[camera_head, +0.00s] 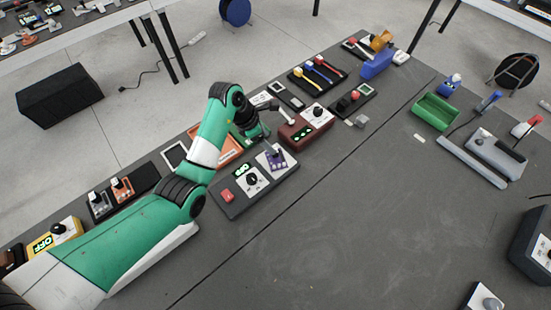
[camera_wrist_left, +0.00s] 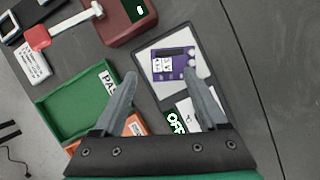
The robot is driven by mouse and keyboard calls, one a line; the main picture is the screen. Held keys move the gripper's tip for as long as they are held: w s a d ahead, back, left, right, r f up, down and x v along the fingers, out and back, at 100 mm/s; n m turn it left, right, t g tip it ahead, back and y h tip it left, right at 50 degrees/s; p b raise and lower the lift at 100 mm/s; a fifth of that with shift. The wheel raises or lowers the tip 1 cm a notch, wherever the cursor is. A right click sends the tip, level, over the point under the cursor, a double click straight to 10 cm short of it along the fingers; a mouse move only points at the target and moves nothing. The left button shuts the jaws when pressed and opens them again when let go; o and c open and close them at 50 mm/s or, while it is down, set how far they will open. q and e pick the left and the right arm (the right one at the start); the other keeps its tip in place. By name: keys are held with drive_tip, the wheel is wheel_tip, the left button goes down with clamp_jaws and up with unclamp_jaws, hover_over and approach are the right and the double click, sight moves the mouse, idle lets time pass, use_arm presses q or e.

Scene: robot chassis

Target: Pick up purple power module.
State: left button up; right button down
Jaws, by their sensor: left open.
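The purple power module (camera_head: 276,157) lies on a pale panel at the far right end of a dark grey base (camera_head: 235,207) in the head view. My left gripper (camera_head: 258,132) hangs just behind and left of the module in the head view. In the left wrist view its two fingers (camera_wrist_left: 160,76) are spread apart with nothing held between them, the right fingertip close to the module's lower right corner in the picture. My right gripper is in no view.
A green tray (camera_wrist_left: 75,103) and an orange piece (camera_wrist_left: 135,126) lie by the left finger. Several tools and holders line the table's back. The table's front middle (camera_head: 350,220) is clear.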

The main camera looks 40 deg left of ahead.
sight(276, 157)
use_arm(q)
drive_tip(key=b+x, duration=0.2)
drive_tip(key=x, duration=0.1)
drive_tip(key=b+x, duration=0.1)
drive_tip(key=x, duration=0.1)
drive_tip(key=shift+s+d+f, duration=0.1)
drive_tip(key=shift+s+f, duration=0.2)
drive_tip(key=shift+f, duration=0.05)
drive_tip(key=shift+w+r, duration=0.1)
clamp_jaws()
